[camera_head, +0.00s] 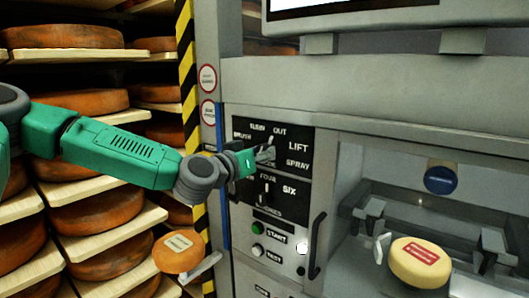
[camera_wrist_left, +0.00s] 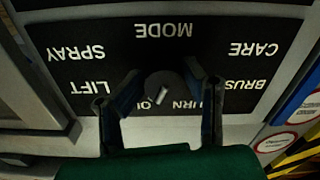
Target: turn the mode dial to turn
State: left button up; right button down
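The mode dial (camera_wrist_left: 164,92) is a dark round knob with a short white mark, on a black panel (camera_wrist_left: 90,40) that shows upside down in the left wrist view. The white mark points toward the TURN and OUT side, but I cannot tell exactly which word. My left gripper (camera_wrist_left: 163,75) has one finger on each side of the dial, set apart. I cannot tell whether they touch it. The fingers partly cover TURN and OUT. In the head view my left gripper (camera_head: 264,155) is at the panel, hiding part of the dial. My right gripper is not in view.
A second dial (camera_head: 267,190) sits below, near FOUR and SIX. START (camera_head: 257,228) and lower buttons, and a black handle (camera_head: 317,245), are close by. Shelves of cheese wheels (camera_head: 95,215) stand left. A labelled yellow wheel (camera_head: 420,262) sits in the machine's bay.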

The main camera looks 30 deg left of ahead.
pick_arm(q)
jog(key=shift+w+a, duration=0.1)
jog(key=shift+a, duration=0.35)
jog(key=shift+c, duration=0.7)
jog(key=shift+d, duration=0.15)
jog(key=n+b, duration=0.2)
jog(key=n, duration=0.2)
jog(key=shift+f+b, duration=0.15)
jog(key=shift+b, duration=0.25)
jog(key=shift+n+b, duration=1.25)
jog(key=shift+n, duration=1.15)
jog(key=o, duration=1.1)
jog(key=shift+w+f, duration=0.1)
jog(key=shift+w, duration=0.25)
jog(key=shift+s, duration=0.15)
